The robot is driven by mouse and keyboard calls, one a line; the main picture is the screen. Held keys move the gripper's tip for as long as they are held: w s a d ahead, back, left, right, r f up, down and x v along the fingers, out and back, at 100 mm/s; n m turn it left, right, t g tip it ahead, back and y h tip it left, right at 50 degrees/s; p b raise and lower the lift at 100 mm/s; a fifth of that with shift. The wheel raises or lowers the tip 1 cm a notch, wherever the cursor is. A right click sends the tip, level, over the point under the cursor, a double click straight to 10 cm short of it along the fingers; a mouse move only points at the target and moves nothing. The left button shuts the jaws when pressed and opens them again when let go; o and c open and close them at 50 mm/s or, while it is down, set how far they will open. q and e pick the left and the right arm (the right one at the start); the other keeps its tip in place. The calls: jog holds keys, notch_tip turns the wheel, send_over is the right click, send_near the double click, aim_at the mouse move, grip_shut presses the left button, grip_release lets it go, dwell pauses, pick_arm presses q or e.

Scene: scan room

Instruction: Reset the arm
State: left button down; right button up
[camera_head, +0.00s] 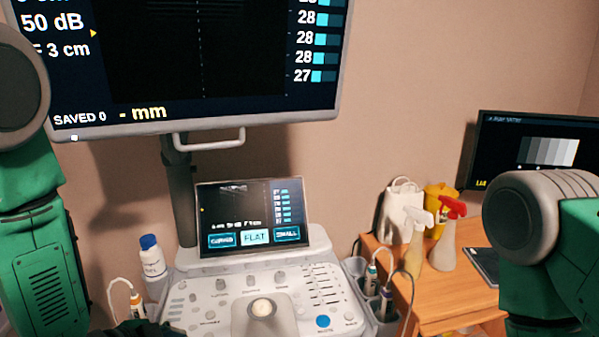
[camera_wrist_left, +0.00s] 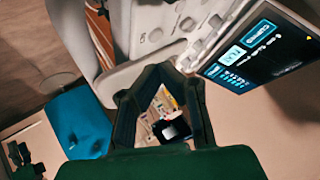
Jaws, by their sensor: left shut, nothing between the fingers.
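My left gripper (camera_wrist_left: 158,70) shows in the left wrist view with its dark fingers meeting at the tips, shut and empty. It is close to the ultrasound console, whose touchscreen (camera_wrist_left: 262,50) is at the upper right of that view. In the head view my green left arm (camera_head: 42,260) comes down the left edge, and a dark part at the bottom left may be its gripper. My green right arm (camera_head: 575,250) is at the right edge; its gripper is out of view.
The console (camera_head: 262,285) stands in front, with a large monitor (camera_head: 200,60) above. A white bottle (camera_head: 152,262) stands at its left and probes (camera_head: 378,280) at its right. Spray bottles (camera_head: 415,240) stand on the wooden desk (camera_head: 450,295). A blue object (camera_wrist_left: 78,122) lies lower left in the wrist view.

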pick_arm(q)
jog(key=s+a+f+n+g+y, duration=0.3)
jog(key=s+f+n, duration=0.45)
jog(key=s, duration=0.75)
jog(key=s+a+f+n+g+y, duration=0.1)
jog(key=s+a+f+n+g, duration=0.35)
jog(key=s+f, duration=0.75)
notch_tip(320, 180, down, 7)
jog(key=d+b, duration=0.2)
jog(key=b, duration=0.8)
jog(key=shift+s+f+g+y, duration=0.15)
jog(key=shift+s+g+y, duration=0.15)
jog(key=shift+s+g, duration=0.15)
jog(key=shift+d, duration=0.1)
jog(key=shift+w, duration=0.1)
